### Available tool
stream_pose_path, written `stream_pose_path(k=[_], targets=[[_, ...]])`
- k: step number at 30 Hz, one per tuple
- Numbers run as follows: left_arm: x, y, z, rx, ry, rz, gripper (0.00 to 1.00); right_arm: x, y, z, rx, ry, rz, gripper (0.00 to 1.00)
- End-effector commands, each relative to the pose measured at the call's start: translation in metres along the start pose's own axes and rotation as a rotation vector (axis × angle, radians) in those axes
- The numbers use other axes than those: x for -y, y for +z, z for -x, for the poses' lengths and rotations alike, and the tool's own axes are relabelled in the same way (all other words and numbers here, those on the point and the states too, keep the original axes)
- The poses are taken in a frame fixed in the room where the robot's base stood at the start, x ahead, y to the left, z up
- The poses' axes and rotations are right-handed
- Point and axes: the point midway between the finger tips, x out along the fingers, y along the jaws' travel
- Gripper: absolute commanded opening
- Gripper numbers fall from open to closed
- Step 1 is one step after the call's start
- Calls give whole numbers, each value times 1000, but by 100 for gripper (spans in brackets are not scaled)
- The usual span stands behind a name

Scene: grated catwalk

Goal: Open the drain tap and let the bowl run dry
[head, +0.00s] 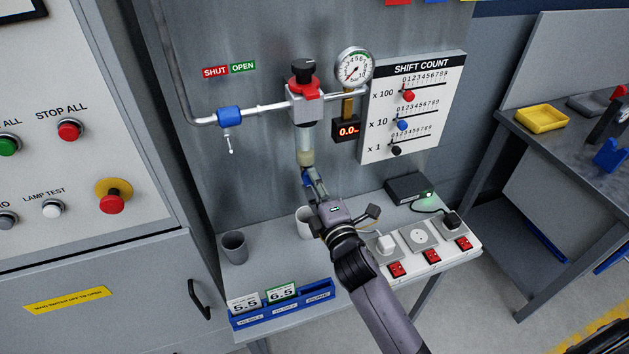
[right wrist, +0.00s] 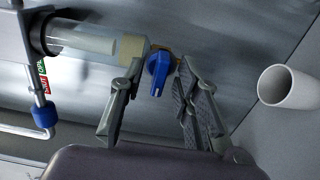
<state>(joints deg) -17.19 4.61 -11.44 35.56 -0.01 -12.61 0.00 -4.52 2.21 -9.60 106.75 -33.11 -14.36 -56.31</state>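The clear bowl (head: 306,138) hangs under the regulator with the red collar and black knob (head: 303,78). It also shows in the right wrist view (right wrist: 88,40); I cannot tell its liquid level. The blue drain tap (head: 307,177) is at the bowl's lower end, and its blue handle (right wrist: 160,66) shows clearly in the right wrist view. My right gripper (head: 314,183) is open, its fingers on either side of the tap handle; contact cannot be told. A white cup (head: 304,222) stands on the shelf below, partly hidden by my gripper. My left gripper is not in view.
A pipe with a blue valve (head: 229,116) runs left of the regulator. A gauge (head: 354,67) and the shift count board (head: 413,108) are right. A grey cup (head: 234,247), a blue card rack (head: 281,305) and switched sockets (head: 420,238) occupy the shelf.

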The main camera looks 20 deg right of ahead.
Motion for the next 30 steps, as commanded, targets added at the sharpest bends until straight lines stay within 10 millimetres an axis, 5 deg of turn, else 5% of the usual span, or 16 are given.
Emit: stream_pose_path(k=[9,22,30], targets=[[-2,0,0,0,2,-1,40,0,0,-2,0,-1,0,30],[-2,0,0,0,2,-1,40,1,0,-2,0,-1,-1,1],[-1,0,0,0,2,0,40,1,0,-2,0,-2,0,0]])
